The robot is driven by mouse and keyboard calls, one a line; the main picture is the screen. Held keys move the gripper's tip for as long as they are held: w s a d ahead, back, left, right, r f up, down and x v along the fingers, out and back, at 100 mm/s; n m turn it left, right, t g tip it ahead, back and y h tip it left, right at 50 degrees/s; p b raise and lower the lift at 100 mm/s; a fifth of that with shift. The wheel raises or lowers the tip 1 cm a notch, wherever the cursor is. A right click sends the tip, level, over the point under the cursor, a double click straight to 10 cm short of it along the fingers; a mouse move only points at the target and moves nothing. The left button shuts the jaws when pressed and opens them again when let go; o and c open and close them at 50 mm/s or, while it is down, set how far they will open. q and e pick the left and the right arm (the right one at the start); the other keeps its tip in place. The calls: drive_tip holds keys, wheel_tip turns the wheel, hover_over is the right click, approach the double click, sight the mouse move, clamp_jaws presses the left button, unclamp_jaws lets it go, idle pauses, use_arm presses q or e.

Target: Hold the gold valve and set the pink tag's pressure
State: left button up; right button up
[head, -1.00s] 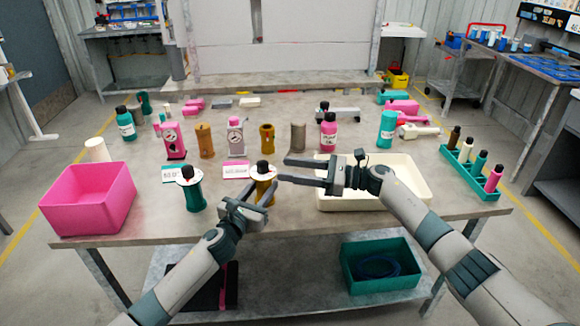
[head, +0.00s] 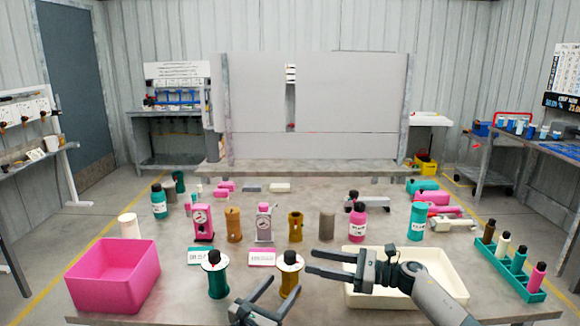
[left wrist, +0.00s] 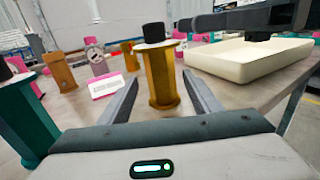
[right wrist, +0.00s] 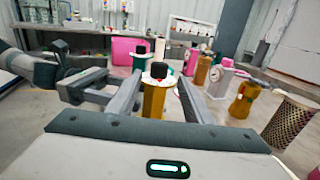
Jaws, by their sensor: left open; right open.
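The gold valve (head: 289,278) stands upright near the front of the table, with a black knob (head: 290,257) marked in red on a white disc on top. The white tag with a pink border (head: 262,257) lies left of it; its text is too small to read. My left gripper (head: 286,286) is open in front of the gold valve. In the left wrist view the valve (left wrist: 160,78) stands between its spread fingers. My right gripper (head: 311,262) is open and points left at the knob from the right. In the right wrist view the knob (right wrist: 159,70) lies between its fingertips.
A teal valve (head: 216,276) with a teal-bordered tag (head: 198,257) stands left of the gold one. A pink bin (head: 115,280) is at the left, a cream tray (head: 450,277) at the right. Gauges, bottles and cylinders stand in a row behind.

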use_arm(q)
drive_tip(key=v, duration=0.7)
drive_tip(key=shift+f, duration=0.1)
